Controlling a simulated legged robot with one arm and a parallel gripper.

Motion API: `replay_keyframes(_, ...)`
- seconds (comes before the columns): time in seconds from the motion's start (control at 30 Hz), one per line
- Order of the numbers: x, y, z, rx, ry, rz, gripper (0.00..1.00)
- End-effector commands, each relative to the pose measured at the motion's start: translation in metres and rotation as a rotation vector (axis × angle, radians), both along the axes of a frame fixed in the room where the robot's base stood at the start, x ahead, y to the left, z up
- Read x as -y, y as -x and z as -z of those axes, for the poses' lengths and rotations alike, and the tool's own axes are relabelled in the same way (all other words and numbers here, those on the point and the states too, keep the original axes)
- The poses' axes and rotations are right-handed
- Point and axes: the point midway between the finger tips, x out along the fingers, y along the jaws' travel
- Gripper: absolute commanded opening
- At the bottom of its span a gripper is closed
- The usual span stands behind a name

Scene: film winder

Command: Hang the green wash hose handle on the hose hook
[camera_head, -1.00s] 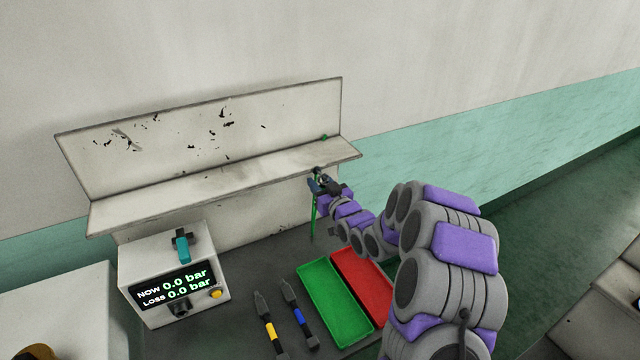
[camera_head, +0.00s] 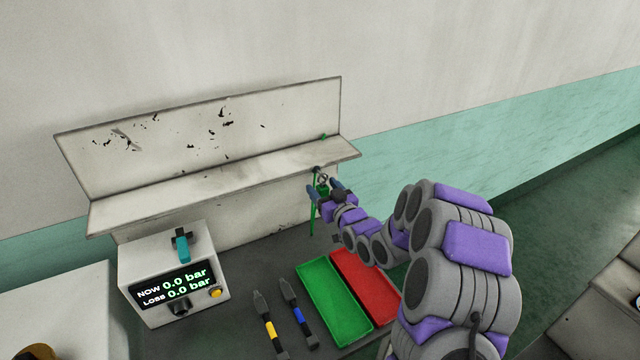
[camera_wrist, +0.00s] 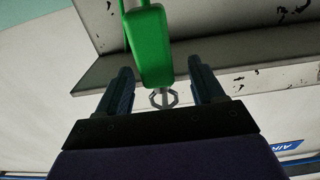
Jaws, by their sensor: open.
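The green handle (camera_wrist: 150,45) fills the top middle of the wrist view, with a metal stem and a pale angular ring (camera_wrist: 164,98) below it. In the head view the handle (camera_head: 323,190) is small, near the shelf's right end, beside a thin green hose (camera_head: 314,215) that hangs down. My gripper (camera_head: 325,190) is open there. In the wrist view its two dark fingers (camera_wrist: 160,85) stand apart on either side of the stem and ring, without visible contact. A small dark piece (camera_head: 316,169) at the shelf edge may be the hook; I cannot tell whether the handle hangs on it.
The pale shelf (camera_head: 220,180) is just behind my gripper. Below are a green tray (camera_head: 335,300), a red tray (camera_head: 368,285), two dark tools with yellow (camera_head: 268,325) and blue (camera_head: 298,312) bands, and a pressure box (camera_head: 170,270) at left.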

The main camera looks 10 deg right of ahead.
Motion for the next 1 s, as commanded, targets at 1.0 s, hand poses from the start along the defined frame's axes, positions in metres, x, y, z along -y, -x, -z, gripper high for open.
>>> replay_keyframes(1.0,0.029,0.084,0.000,0.001,0.000,0.002,0.68)
